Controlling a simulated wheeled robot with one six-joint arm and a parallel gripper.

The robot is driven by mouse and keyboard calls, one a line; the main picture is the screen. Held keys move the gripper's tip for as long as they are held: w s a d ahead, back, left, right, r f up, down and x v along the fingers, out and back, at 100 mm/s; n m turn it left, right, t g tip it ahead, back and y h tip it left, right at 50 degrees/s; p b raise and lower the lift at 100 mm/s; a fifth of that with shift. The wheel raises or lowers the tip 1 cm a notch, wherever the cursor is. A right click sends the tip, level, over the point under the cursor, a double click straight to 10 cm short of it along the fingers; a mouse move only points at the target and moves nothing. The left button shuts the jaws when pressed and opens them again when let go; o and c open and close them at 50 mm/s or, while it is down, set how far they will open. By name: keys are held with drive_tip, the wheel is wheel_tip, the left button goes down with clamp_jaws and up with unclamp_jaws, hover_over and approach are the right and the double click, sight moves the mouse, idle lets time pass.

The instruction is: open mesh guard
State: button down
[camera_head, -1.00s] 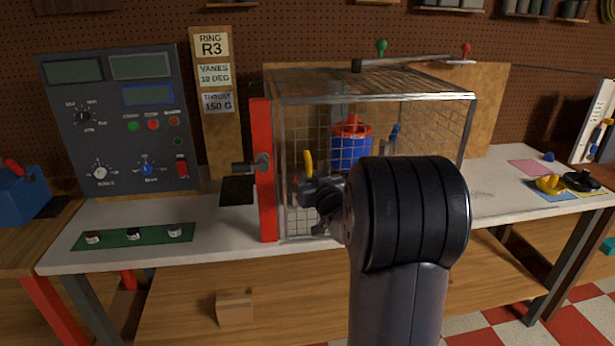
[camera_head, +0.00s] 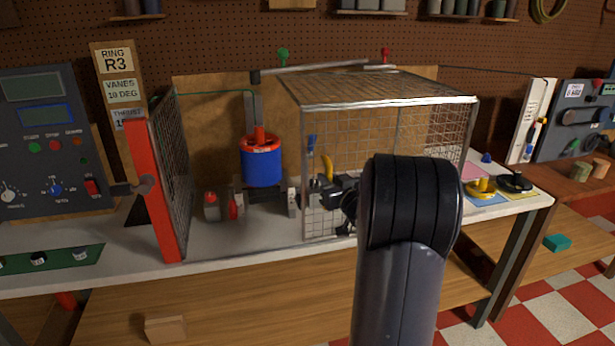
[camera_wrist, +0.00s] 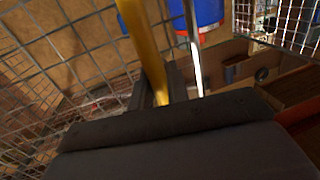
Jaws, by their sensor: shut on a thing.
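The mesh guard (camera_head: 388,101) is a wire box with a metal frame on the bench. It stands right of the blue and red rotor unit (camera_head: 262,160), leaving that unit uncovered in front. A yellow handle (camera_head: 327,163) is at the guard's left front side. My gripper (camera_head: 326,188) is shut on this handle, partly hidden behind my dark wrist. In the wrist view the yellow handle (camera_wrist: 146,50) runs down between the fingers (camera_wrist: 158,88), with mesh beside it. The red-edged mesh end panel (camera_head: 155,190) stands apart, left of the rotor unit.
A rail (camera_head: 320,67) with green and red knobs runs behind the guard. A control panel (camera_head: 45,140) is at the left. Yellow and black knobbed pieces (camera_head: 480,187) lie at the bench's right end. Small red-tipped parts (camera_head: 212,207) stand near the rotor unit.

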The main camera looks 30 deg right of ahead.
drive_tip(key=s+d+p, duration=0.3)
drive_tip(key=d, duration=1)
drive_tip(key=shift+s, duration=0.4)
drive_tip(key=c, duration=1.4)
unclamp_jaws()
drive_tip(key=shift+c, duration=0.2)
drive_tip(key=s+a+b, duration=0.1)
drive_tip(key=s+b, duration=0.1)
drive_tip(key=s, duration=0.8)
drive_tip(key=shift+s, duration=0.35)
